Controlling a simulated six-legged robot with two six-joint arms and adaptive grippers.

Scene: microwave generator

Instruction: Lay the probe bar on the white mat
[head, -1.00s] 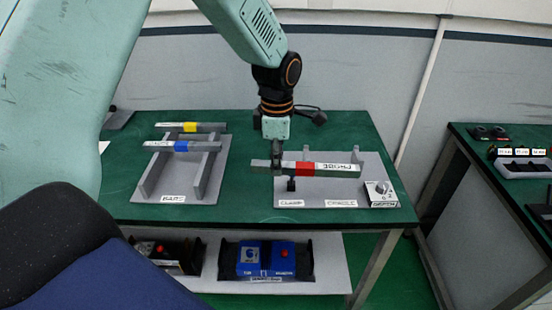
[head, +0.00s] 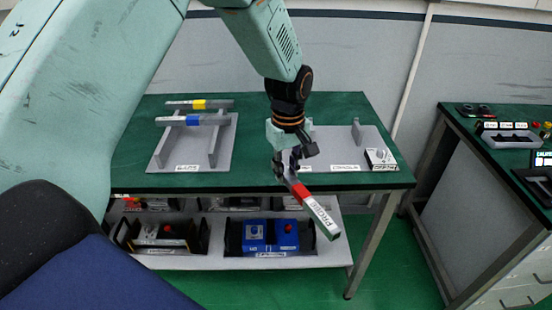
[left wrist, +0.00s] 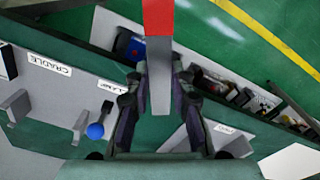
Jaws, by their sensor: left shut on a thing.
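My left gripper (head: 289,167) is shut on the grey end of the probe bar (head: 318,212), which has a red band and a PROBE label. The bar slants down to the right, its labelled end past the table's front edge in the picture. In the left wrist view the bar (left wrist: 159,75) lies between the fingers (left wrist: 158,100), its red band at the top. A white flat patch (left wrist: 291,163) at that view's lower right may be the white mat; I cannot tell for sure. I cannot make out the mat in the head view. My right gripper is not in view.
The cradle plate (head: 345,142) with an upright stands behind my gripper. A lower shelf (head: 330,254) carries a blue box (head: 270,236). Another bench (head: 452,122) is at the right.

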